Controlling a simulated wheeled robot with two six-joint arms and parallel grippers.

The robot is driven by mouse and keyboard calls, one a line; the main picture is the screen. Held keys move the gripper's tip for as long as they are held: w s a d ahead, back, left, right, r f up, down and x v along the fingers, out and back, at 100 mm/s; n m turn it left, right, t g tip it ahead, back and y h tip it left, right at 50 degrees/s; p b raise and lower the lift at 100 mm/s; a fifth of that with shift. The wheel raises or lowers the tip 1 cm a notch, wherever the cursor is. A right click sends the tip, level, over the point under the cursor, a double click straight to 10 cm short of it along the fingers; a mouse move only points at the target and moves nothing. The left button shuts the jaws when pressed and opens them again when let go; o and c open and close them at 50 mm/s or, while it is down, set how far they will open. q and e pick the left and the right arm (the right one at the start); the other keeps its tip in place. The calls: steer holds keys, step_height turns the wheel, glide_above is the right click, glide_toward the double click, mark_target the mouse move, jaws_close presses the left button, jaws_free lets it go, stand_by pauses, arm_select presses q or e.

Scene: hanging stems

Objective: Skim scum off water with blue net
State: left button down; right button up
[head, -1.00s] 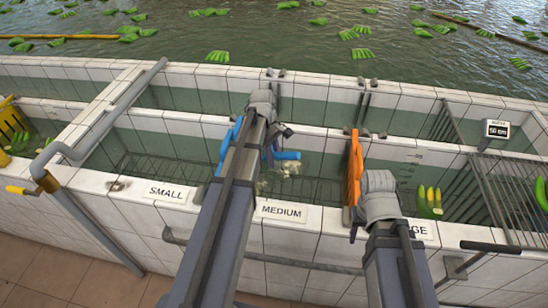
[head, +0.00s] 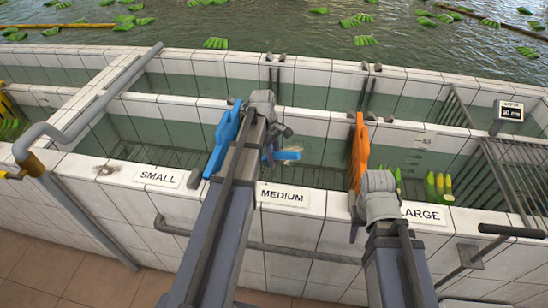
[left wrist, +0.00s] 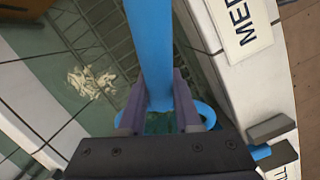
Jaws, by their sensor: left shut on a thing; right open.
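The blue net (head: 288,155) shows only as a short blue piece beside my left gripper (head: 267,152), over the MEDIUM basin. In the left wrist view its blue handle (left wrist: 150,50) runs between the fingers of that gripper (left wrist: 159,118), which is shut on it. A blue ring (left wrist: 207,114) shows behind the fingers, partly hidden. The pale scum (head: 281,130) floats on the water just beyond the net; in the left wrist view the scum (left wrist: 92,82) lies left of the handle, apart from it. My right gripper (head: 355,229) is open, near the orange panel (head: 359,150).
A blue panel (head: 224,140) and the orange panel stand either side of the MEDIUM basin. White tiled walls (head: 100,180) edge the basins. Green and yellow fruit (head: 438,187) is in the LARGE basin, near metal racks (head: 505,170). A grey pipe (head: 95,115) crosses at left.

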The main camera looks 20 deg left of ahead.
step_height(320, 180, down, 15)
steer(key=b, duration=1.4)
step_height(320, 180, up, 29)
steer(key=p, duration=2.8)
steer(key=shift+p, duration=0.3)
steer(key=shift+f, duration=0.15)
